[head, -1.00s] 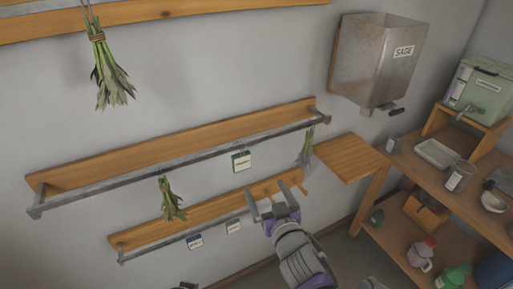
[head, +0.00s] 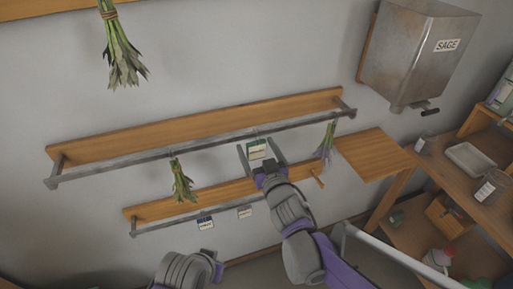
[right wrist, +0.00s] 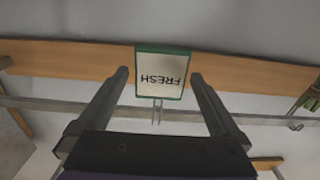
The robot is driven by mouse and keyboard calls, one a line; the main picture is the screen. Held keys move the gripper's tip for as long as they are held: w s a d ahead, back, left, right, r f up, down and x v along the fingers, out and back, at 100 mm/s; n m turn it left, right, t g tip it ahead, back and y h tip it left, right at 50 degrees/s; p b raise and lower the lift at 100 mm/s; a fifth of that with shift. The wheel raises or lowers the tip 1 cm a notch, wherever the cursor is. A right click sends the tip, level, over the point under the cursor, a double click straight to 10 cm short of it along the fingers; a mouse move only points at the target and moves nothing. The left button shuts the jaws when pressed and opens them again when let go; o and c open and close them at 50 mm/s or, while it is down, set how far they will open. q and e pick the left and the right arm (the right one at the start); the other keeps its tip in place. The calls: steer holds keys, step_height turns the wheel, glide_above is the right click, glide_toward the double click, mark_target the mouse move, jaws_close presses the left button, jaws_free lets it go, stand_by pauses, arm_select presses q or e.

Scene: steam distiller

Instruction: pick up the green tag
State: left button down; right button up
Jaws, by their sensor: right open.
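The green tag (head: 258,149), a pale card with a green border, hangs from the upper metal rail. In the right wrist view the tag (right wrist: 162,74) reads "FRESH" upside down and sits between my finger tips. My right gripper (head: 263,155) is open, with one finger on each side of the tag; gaps show on both sides, so neither finger visibly touches it. My left gripper is not in view; an arm part of mine shows at the bottom of the head view.
The upper rail (head: 200,147) carries a herb bundle (head: 181,182) left of the tag and a purplish bundle (head: 326,141) to its right. A wooden shelf (head: 374,153) juts out at right.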

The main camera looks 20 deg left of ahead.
steer(key=x, duration=0.3)
steer(key=shift+w+a, duration=0.2)
steer(key=shift+w, duration=0.1)
steer(key=c, duration=1.3)
steer(key=shift+c, duration=0.2)
